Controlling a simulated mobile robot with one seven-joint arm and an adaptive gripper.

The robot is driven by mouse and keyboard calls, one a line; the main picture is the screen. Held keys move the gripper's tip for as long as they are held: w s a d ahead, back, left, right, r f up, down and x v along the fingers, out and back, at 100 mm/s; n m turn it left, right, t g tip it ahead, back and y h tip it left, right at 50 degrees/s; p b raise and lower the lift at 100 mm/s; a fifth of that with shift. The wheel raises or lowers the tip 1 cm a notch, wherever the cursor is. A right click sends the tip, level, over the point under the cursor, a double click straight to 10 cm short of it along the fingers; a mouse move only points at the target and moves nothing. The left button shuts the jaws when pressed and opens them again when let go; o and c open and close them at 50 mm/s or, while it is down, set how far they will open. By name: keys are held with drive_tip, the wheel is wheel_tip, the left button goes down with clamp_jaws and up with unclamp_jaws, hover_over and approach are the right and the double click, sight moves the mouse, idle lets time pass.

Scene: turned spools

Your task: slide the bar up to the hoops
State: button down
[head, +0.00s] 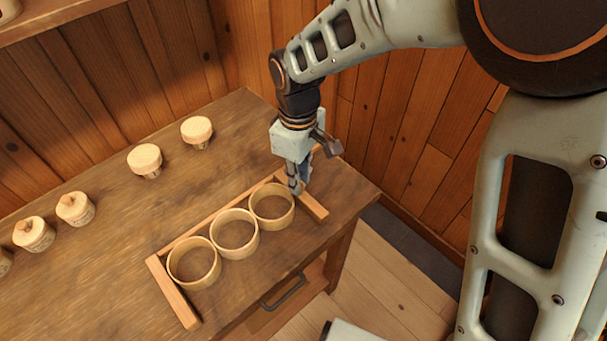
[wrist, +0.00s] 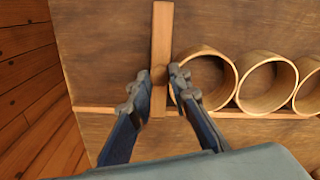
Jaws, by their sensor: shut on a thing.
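Three pale wooden hoops stand in a row on the table: a left hoop (head: 194,281), a middle hoop (head: 234,252) and a right hoop (head: 272,218). They lie along a thin wooden rail (head: 205,222), with a fixed-looking end strip (head: 172,292) at the left. The short bar (head: 316,207) lies across the rail at the right end, beside the right hoop; it also shows in the wrist view (wrist: 162,38). My gripper (head: 298,183) is shut on the bar near its small knob (wrist: 158,75). The bar looks very near the right hoop; a finger hides whether they touch.
Several turned wooden spools stand along the back of the table, among them a flat-topped one (head: 145,160) and a far one (head: 197,132). The table's right edge is close to the bar. A wood-panelled wall (head: 400,140) rises behind.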

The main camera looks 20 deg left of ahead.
drive_tip(key=c, duration=1.8)
unclamp_jaws()
drive_tip(key=shift+r, duration=0.15)
wheel_tip(320, 180, up, 12)
